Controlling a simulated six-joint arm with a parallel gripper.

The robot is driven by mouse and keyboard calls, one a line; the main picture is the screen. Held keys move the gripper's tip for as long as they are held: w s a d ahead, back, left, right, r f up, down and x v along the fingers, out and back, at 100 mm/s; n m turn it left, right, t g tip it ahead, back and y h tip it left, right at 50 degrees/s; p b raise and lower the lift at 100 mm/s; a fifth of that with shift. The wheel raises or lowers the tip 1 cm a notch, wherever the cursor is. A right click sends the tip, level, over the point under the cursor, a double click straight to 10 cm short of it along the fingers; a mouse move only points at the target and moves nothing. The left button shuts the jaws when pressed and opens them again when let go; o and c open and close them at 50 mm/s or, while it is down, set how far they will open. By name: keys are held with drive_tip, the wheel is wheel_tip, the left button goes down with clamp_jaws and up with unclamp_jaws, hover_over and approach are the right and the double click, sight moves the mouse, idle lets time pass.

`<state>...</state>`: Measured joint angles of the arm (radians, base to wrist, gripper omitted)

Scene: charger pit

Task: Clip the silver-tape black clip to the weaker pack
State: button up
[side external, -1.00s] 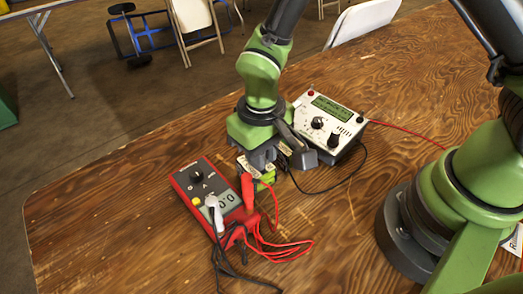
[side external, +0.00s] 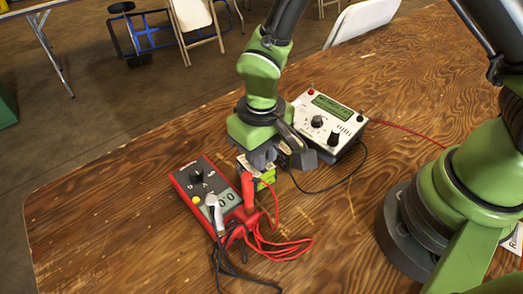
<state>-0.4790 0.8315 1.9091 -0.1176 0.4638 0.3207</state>
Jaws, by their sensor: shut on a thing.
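My gripper (side external: 268,156) is low over the table, just right of the red meter, with its fingertips partly hidden. It is shut on a black clip that I can hardly make out; a black lead (side external: 325,191) from the white charger runs to it. A green pack (side external: 265,180) with a pale top stands just below and left of the gripper. A red clip (side external: 247,190) stands by the pack's left side. A grey-white clip or probe (side external: 212,205) with a black cable lies over the meter's front. I cannot tell which piece bears silver tape. No second pack can be made out.
The white charger (side external: 327,113) with a green screen stands behind right. The wooden table (side external: 100,200) is clear at left.

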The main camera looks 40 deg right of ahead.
idle(0.3)
drive_tip(key=o, duration=0.8)
drive_tip(key=shift+o, duration=0.3)
drive_tip(key=shift+o, duration=0.8)
drive_tip(key=shift+r, duration=3.7)
